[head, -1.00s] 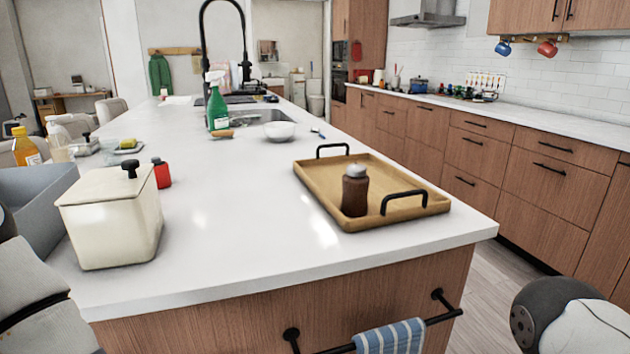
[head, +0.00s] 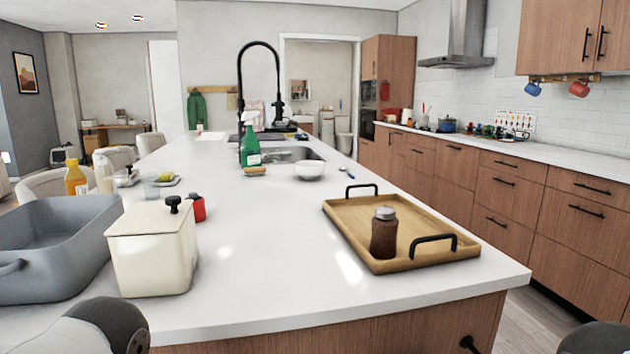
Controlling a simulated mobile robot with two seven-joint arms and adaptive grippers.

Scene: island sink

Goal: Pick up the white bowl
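The white bowl (head: 310,170) sits upright on the island counter, just in front of the sink's right end and beyond the wooden tray. It looks small and far off, with nothing touching it. Parts of my arms show at the bottom left and bottom right corners, but neither gripper is in view.
A wooden tray (head: 345,217) with a brown shaker (head: 384,235) lies at the right edge of the counter. A cream canister (head: 153,252) and a grey roasting pan (head: 62,272) stand front left. A green spray bottle (head: 250,148) is left of the bowl. The middle counter is clear.

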